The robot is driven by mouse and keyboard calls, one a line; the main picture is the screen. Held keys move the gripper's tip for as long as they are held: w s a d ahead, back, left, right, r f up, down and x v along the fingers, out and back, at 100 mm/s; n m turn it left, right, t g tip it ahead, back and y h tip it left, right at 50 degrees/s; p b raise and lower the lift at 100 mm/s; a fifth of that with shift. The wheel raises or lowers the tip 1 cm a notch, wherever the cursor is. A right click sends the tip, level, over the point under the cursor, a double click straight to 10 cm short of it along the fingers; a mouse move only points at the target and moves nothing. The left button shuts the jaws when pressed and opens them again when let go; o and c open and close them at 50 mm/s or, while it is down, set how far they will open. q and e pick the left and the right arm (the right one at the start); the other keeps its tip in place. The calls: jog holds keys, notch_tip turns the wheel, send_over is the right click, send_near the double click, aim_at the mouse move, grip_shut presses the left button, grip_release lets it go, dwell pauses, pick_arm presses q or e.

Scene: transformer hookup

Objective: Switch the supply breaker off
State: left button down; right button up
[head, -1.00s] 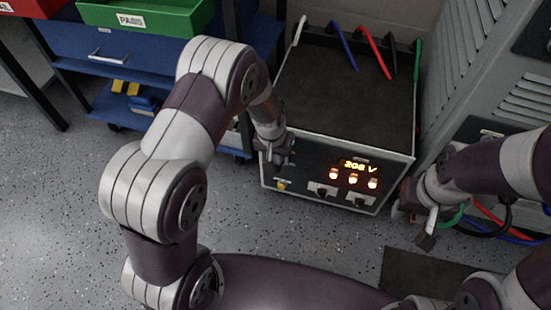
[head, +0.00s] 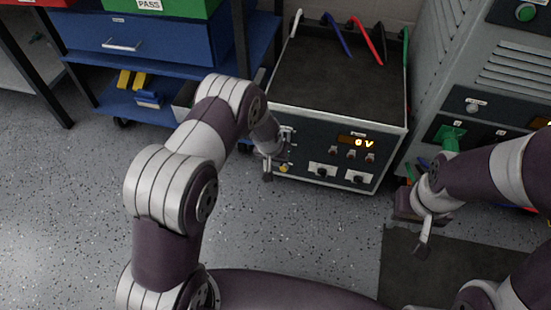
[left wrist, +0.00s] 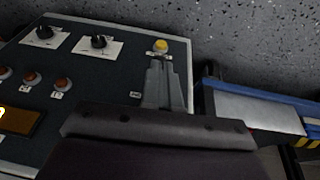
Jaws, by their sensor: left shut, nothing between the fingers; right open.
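The supply box (head: 340,75) stands on the floor with its dark front panel (head: 310,150) facing me. Its display (head: 360,142) reads 0 V, and the lamps below it look unlit. A yellow button (head: 284,168) is low on the panel's left; it also shows in the left wrist view (left wrist: 160,45). My left gripper (head: 268,172) is shut and empty at the panel's left edge, close to the button. I cannot make out the breaker lever clearly; my gripper covers part of that side. My right gripper (head: 422,246) is open and empty, right of the box.
A grey cabinet (head: 450,85) with a green plug (head: 449,138) stands at right. Colored leads (head: 368,40) lie on the box's top. A blue shelf cart (head: 165,45) is at left. A dark mat (head: 400,285) lies in front; the floor at left is clear.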

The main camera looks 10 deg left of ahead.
pick_arm(q)
jog(key=shift+s+b+x, duration=0.15)
jog(key=shift+b+x, duration=0.05)
jog(key=shift+x, duration=0.45)
jog(key=shift+s+b+x, duration=0.1)
jog(key=shift+b+x, duration=0.1)
jog(key=shift+x, duration=0.4)
pick_arm(e)
jog(key=shift+f, duration=0.45)
pick_arm(q)
jog(key=shift+a+f, duration=0.1)
jog(key=shift+f, duration=0.1)
